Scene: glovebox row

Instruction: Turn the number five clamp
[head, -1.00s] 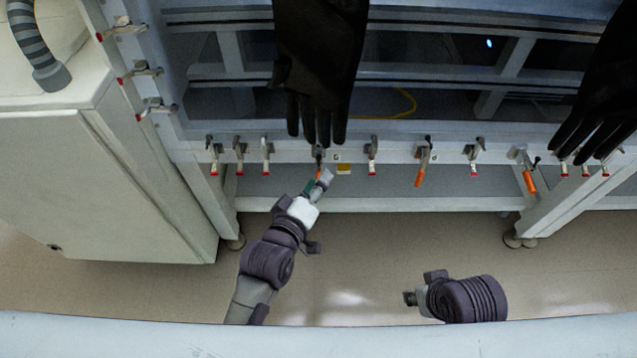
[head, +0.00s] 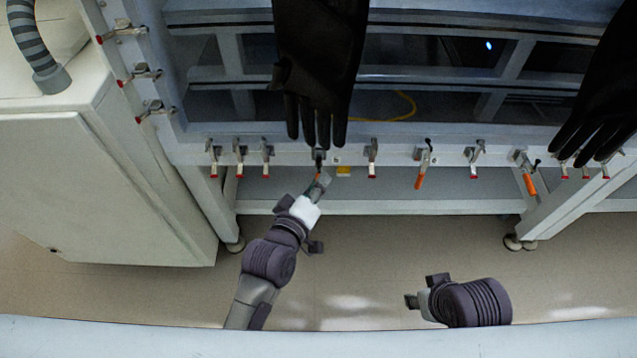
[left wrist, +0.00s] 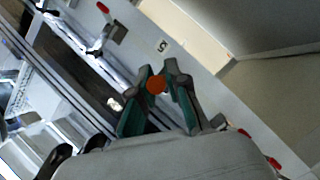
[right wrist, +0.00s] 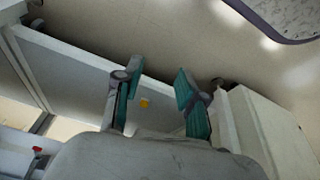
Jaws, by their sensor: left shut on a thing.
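The number five clamp (head: 319,156) is on the pale frame rail, just below the fingers of the hanging black glove. Its orange handle tip (left wrist: 157,85) sits between the two fingertips of my left gripper in the left wrist view, beside a label with a 5 (left wrist: 162,45). My left gripper (head: 321,181) is shut on this handle and hides part of it in the head view. My right gripper (head: 409,301) is away from the rail, low over the floor. In the right wrist view its fingers (right wrist: 152,82) are apart with nothing between them.
Red-tipped clamps (head: 372,155) and other orange-handled clamps (head: 423,163) line the rail on both sides. Black gloves (head: 320,60) hang over the rail. A pale cabinet (head: 100,185) stands at left. The floor (head: 370,250) before the rail is clear.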

